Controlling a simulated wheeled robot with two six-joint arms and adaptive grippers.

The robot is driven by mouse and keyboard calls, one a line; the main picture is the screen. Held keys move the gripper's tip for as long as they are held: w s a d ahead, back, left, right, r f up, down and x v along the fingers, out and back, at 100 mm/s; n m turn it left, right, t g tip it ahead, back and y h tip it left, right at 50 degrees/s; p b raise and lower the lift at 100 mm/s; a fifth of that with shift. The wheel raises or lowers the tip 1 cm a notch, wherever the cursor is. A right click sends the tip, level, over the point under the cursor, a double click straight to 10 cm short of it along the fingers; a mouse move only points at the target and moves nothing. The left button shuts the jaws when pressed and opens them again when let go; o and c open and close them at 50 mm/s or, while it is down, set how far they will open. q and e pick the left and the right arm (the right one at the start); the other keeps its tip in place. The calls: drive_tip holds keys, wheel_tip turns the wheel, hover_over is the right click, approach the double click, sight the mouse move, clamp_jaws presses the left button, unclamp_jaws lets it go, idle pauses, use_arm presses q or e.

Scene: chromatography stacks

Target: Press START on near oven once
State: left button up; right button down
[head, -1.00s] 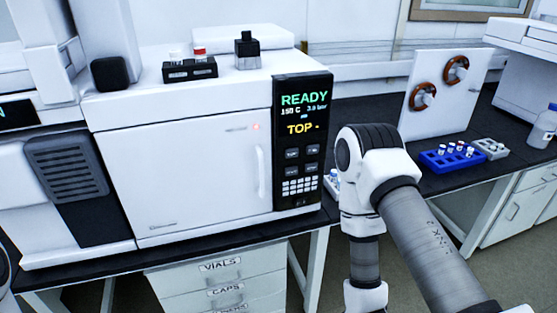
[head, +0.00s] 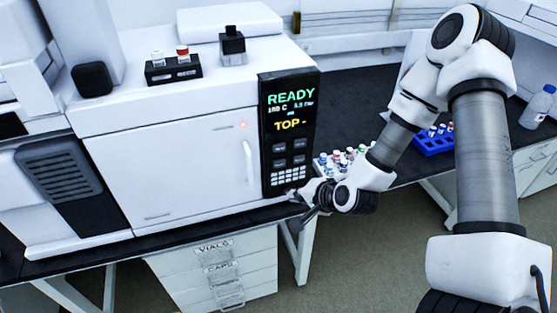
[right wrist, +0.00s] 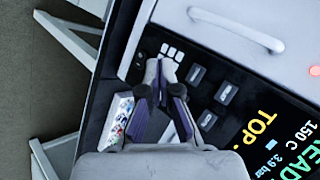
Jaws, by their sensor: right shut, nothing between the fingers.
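The near oven (head: 165,170) is a white cabinet with a closed door and an upright handle. Its black control panel (head: 290,85) reads READY, 150 C and TOP. Several dark keys (head: 289,154) sit below the text, above a small pale keypad (head: 285,176); their labels are too small to read, so I cannot tell which is START. My right gripper (head: 296,198) is shut and empty, close to the panel's bottom edge. In the right wrist view its fingertips (right wrist: 158,68) overlap the panel beside the pale keys (right wrist: 171,52); contact cannot be told. My left gripper is out of view.
A vial rack (head: 174,71) and a small dark-topped block (head: 232,42) stand on the oven. A white tray of vials (head: 335,159) lies right of the panel, close to my right arm. A blue rack (head: 430,147) and a bottle (head: 540,106) are farther right.

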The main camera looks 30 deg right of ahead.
sight(279, 164)
drive_tip(key=shift+w+d+f, duration=0.2)
drive_tip(key=shift+w, duration=0.05)
drive_tip(key=shift+w+d+b, duration=0.3)
drive_tip(key=shift+w+b, duration=0.1)
drive_tip(key=shift+w, duration=0.95)
drive_tip(key=shift+w+d+b, duration=0.3)
drive_tip(key=shift+w+b, duration=0.1)
drive_tip(key=shift+w, duration=1)
drive_tip(key=shift+w+d+b, duration=0.3)
drive_tip(key=shift+w+b, duration=0.1)
drive_tip(key=shift+w, duration=0.95)
drive_tip(key=shift+w+d+b, duration=0.1)
drive_tip(key=shift+w+b, duration=0.2)
drive_tip(key=shift+w, duration=0.1)
